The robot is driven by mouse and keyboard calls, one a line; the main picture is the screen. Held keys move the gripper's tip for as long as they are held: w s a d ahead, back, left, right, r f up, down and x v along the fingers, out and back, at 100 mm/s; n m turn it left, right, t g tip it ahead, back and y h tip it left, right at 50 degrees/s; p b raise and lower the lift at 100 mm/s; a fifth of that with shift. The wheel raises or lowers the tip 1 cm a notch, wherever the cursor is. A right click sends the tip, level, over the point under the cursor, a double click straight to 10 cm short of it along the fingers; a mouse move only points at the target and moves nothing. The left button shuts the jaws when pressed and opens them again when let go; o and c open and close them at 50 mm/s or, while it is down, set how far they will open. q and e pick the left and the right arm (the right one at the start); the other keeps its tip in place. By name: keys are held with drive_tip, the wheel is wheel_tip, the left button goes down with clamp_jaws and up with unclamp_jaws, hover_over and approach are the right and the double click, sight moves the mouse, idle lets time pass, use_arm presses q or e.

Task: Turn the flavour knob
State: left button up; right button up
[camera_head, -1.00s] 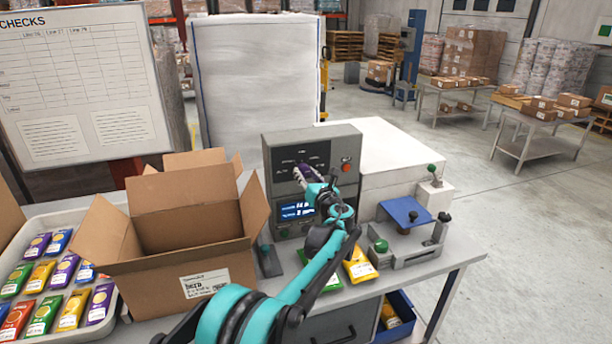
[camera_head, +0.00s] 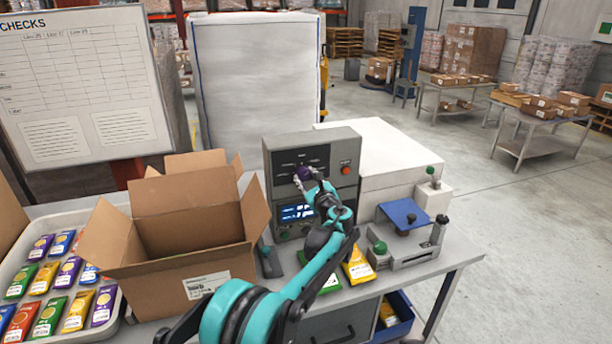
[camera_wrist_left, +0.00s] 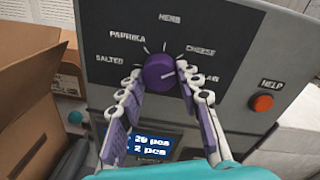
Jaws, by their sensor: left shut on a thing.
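The flavour knob (camera_wrist_left: 160,73) is a round purple knob on a grey control panel (camera_wrist_left: 225,50), with SALTED, PAPRIKA, HERB, CHEESE and another partly hidden label around it. A pale pointer mark on the knob points to the right, between CHEESE and the partly hidden label. My left gripper (camera_wrist_left: 158,82) is shut on the knob, one finger on each side. In the head view the knob (camera_head: 305,172) is partly covered by my left gripper (camera_head: 308,182). My right gripper is not in view.
A red HELP button (camera_wrist_left: 263,103) is right of the knob, and a lit blue display (camera_wrist_left: 152,146) is below it. An open cardboard box (camera_head: 190,230) stands left of the panel, beside a tray (camera_head: 112,325) of colourful packets. A blue-topped device (camera_head: 404,214) stands right.

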use_arm(q)
drive_tip(key=n+p, duration=0.1)
drive_tip(key=n, duration=0.4)
drive_tip(key=shift+r, duration=0.1)
drive_tip(key=n+p, duration=0.1)
drive_tip(key=n, duration=0.4)
drive_tip(key=shift+h, duration=0.3)
drive_tip(key=shift+n, duration=0.4)
drive_tip(key=o, duration=1.2)
drive_tip(key=shift+c, duration=0.2)
drive_tip(key=v, duration=1.2)
